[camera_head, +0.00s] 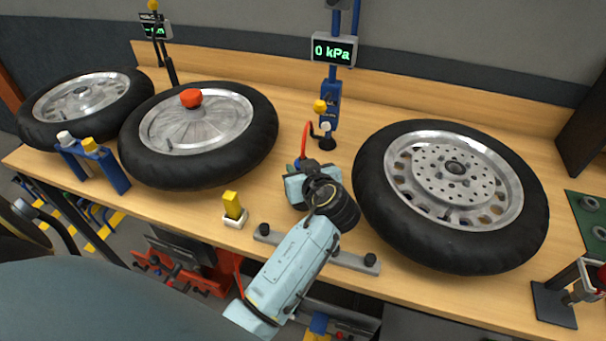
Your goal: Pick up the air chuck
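A blue post (331,100) stands at the back of the bench under a "0 kPa" display (334,49). A red hose (305,138) curves down from it to my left gripper (302,178). A black fitting with a pale top (327,142) stands at the foot of the post; I cannot tell whether this is the air chuck or its holder. My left gripper is over the bench in front of the post, between two wheels. Its fingers are mostly hidden by my wrist, so I cannot tell whether it holds the hose's end. My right gripper is not in view.
A tyred wheel with a drilled disc (455,190) lies close to the right of my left wrist. A wheel with a red cap (198,130) lies to the left, with another wheel (85,105) beyond. A yellow block in a white holder (234,210) sits near the front edge.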

